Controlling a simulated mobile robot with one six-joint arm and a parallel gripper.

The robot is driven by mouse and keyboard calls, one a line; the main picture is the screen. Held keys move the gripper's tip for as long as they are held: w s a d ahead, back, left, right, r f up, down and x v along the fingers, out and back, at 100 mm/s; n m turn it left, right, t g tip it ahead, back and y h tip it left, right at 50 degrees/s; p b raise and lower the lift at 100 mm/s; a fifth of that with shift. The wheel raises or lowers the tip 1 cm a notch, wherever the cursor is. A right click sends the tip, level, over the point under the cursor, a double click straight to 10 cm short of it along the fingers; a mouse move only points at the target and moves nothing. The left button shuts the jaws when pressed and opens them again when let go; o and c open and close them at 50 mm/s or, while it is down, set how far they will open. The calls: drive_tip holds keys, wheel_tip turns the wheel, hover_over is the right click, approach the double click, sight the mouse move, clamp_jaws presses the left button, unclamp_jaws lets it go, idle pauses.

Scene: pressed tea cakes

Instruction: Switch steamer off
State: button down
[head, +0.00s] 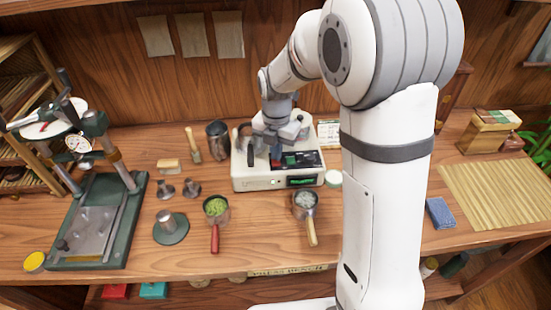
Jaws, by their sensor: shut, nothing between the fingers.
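The steamer (252,183) is a cream-coloured box at the back middle of the bench. Its front carries a small green-lit display, and its dark top panel shows a red part and a green part. My gripper (277,158) is shut and empty, pointing down over the dark top panel close to these parts. I cannot tell whether the fingertips touch the panel. My arm hides part of the steamer's top and back. A dark handle-like shape stands at the steamer's left side.
A pan of green leaves (216,208) and a pan of pale contents (305,201) stand before the steamer. A dark green press (100,220) is at left. A slatted mat (495,195) and a blue cloth (439,213) lie at right.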

drive_tip(key=shift+f+b, duration=0.7)
drive_tip(key=shift+f, duration=0.3)
idle(0.8)
drive_tip(key=shift+r+p, duration=2.5)
drive_tip(key=shift+r, duration=1.05)
